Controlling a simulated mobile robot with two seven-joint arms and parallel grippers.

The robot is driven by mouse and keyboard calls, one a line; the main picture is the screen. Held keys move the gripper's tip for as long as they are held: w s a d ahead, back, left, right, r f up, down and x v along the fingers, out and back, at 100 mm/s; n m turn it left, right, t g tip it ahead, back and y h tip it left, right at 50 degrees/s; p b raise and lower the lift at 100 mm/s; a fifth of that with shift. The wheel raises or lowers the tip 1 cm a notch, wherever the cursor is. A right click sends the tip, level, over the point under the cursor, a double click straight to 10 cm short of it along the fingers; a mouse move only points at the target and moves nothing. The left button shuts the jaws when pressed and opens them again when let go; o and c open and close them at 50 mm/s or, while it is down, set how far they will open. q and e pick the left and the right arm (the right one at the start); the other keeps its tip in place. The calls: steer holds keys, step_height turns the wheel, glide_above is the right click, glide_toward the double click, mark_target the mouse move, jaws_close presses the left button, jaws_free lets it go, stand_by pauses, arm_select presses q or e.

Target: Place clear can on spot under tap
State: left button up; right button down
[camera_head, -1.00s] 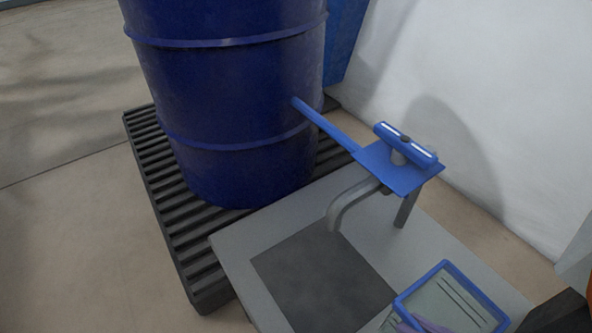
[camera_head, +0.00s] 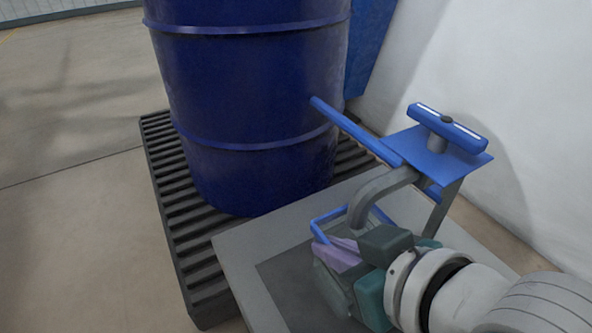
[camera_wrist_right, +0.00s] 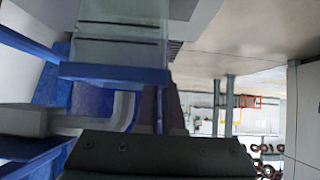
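The clear can (camera_head: 330,217), with a blue rim, is at the end of my right gripper (camera_head: 340,250). Its rim shows beside and behind the gripper, just left of the tap's grey spout (camera_head: 372,200). My right gripper, with purple fingers, appears shut on the can; the gripper hides much of the can. The dark square spot (camera_head: 276,272) on the grey table is partly covered by gripper and can. I cannot tell whether the can touches the spot. The wrist view shows the can's clear wall and blue rim (camera_wrist_right: 112,73) close up. My left gripper is out of view.
The tap's blue plate and handle (camera_head: 447,128) stand above and right of the can. A blue pipe (camera_head: 350,128) joins the tap to a large blue drum (camera_head: 250,110) on a black slatted pallet (camera_head: 178,235). A white wall (camera_head: 530,90) is at the right.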

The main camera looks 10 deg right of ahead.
mark_target(321, 291)
steer(key=shift+w+a, duration=0.2)
steer(key=shift+w, duration=0.4)
step_height(321, 291, down, 4)
steer(key=b, duration=0.3)
steer(key=shift+r, duration=0.25)
steer(key=c, duration=1)
jaws_free()
steer(key=shift+f, duration=0.2)
steer(key=shift+c, duration=0.2)
steer(key=shift+r, duration=0.1)
